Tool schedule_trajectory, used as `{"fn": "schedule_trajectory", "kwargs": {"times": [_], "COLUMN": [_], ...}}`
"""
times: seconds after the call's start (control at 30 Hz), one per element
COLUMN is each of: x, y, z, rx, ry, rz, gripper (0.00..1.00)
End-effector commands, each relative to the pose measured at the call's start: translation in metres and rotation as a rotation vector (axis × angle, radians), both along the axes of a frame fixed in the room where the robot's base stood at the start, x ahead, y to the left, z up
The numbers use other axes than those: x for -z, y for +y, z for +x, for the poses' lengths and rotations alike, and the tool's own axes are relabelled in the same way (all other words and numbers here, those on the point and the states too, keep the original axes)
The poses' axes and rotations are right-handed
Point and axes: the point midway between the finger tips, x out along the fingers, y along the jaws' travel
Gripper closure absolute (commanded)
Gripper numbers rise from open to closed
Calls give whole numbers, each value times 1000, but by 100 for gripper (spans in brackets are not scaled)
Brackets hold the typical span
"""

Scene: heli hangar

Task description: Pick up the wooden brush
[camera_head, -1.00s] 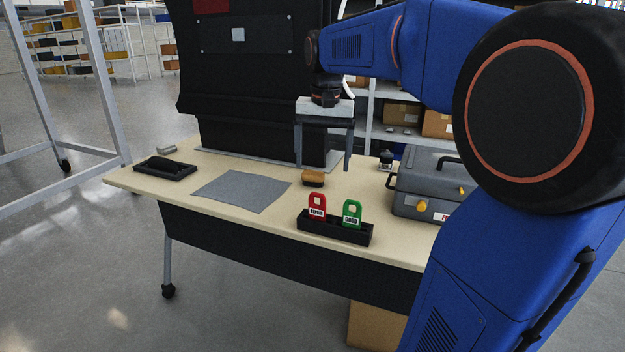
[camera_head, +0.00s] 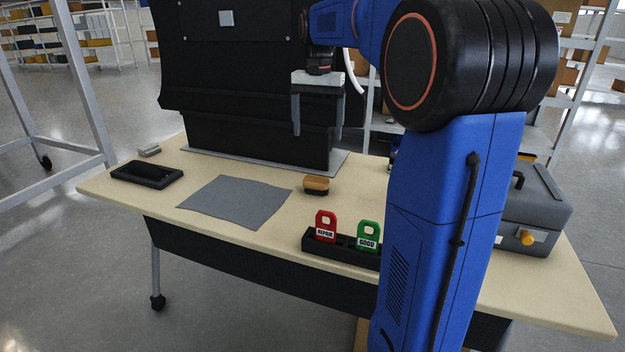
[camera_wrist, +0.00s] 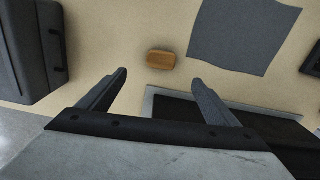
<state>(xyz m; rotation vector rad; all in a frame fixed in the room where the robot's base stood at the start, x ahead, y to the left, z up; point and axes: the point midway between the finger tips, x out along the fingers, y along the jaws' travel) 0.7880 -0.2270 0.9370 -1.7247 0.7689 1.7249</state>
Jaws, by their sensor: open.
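The wooden brush (camera_head: 316,184) lies on the tan table, with a light wooden top and a dark underside. In the wrist view the brush (camera_wrist: 160,60) sits beyond the fingertips, roughly centred between them. My gripper (camera_head: 317,132) is open and empty, pointing down above the table, higher than the brush and apart from it. Its two dark fingers also show spread in the wrist view (camera_wrist: 158,78).
A black rack (camera_head: 342,248) holds a red REPAIR tag (camera_head: 326,226) and a green GOOD tag (camera_head: 368,236). A grey mat (camera_head: 236,202), black tray (camera_head: 147,174), grey toolbox (camera_head: 535,208) and tall black panel (camera_head: 235,75) surround the brush.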

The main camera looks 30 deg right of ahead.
Motion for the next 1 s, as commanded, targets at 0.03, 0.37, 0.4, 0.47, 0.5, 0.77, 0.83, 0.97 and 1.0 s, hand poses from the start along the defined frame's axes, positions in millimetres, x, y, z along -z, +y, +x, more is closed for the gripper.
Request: {"fn": "schedule_trajectory", "kwargs": {"times": [0.03,0.37,0.4,0.47,0.5,0.77,0.83,0.97,1.0], "x": [4,58,65,76,83,116,120,127,131], "y": [0,0,0,0,0,0,0,0,-1], "z": [0,0,0,-1,0,0,0,1,2], "rx": [0,0,0,0,0,0,0,0,0], "ry": [1,3,3,3,3,1,2,1,1], "rz": [0,2,1,1,1,0,1,0,0], "gripper": [16,16,16,16,16,16,16,16,16]}}
